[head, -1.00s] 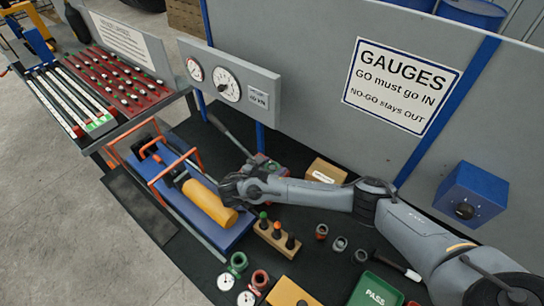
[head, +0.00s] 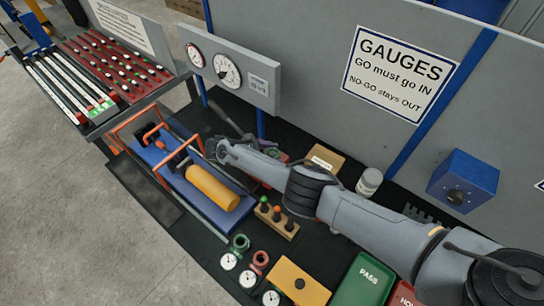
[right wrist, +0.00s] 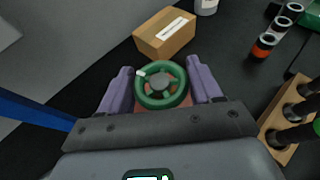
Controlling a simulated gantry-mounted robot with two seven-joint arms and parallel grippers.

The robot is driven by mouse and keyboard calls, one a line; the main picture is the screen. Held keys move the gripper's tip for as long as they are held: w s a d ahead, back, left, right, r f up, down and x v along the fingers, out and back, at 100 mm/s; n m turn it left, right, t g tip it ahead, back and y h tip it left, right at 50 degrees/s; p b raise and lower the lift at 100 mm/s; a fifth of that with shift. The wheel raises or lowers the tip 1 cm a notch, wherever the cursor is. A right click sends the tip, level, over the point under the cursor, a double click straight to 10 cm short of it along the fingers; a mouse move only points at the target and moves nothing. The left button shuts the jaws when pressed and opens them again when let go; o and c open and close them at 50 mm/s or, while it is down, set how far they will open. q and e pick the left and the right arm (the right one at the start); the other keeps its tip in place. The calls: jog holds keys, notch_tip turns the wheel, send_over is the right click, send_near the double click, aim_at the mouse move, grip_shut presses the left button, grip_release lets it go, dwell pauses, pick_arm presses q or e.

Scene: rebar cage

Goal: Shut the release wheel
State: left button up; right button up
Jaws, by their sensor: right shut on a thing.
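The release wheel (right wrist: 161,84) is a green spoked handwheel with a grey hub, seen close up in the right wrist view. A red part shows beneath it. My right gripper (right wrist: 159,74) has its two purple fingers on either side of the wheel, and it is shut on it. In the head view my right forearm crosses in front of the hand pump, so the fingers and most of the wheel are hidden there. The pump's grey lever (head: 226,116) rises behind my wrist. My left gripper is not in view.
A cardboard box (right wrist: 165,34) stands just beyond the wheel. A wooden block with plugs (head: 277,220) is near my forearm. An orange cylinder (head: 213,188) lies on a blue plate to the left. The gauge panel (head: 236,77) stands behind.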

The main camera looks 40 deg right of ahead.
jog(key=shift+r+m, duration=0.1)
jog(key=shift+m, duration=0.2)
jog(key=shift+g, duration=0.4)
jog(key=shift+r, duration=0.1)
jog(key=o, duration=0.9)
jog(key=shift+o, duration=0.4)
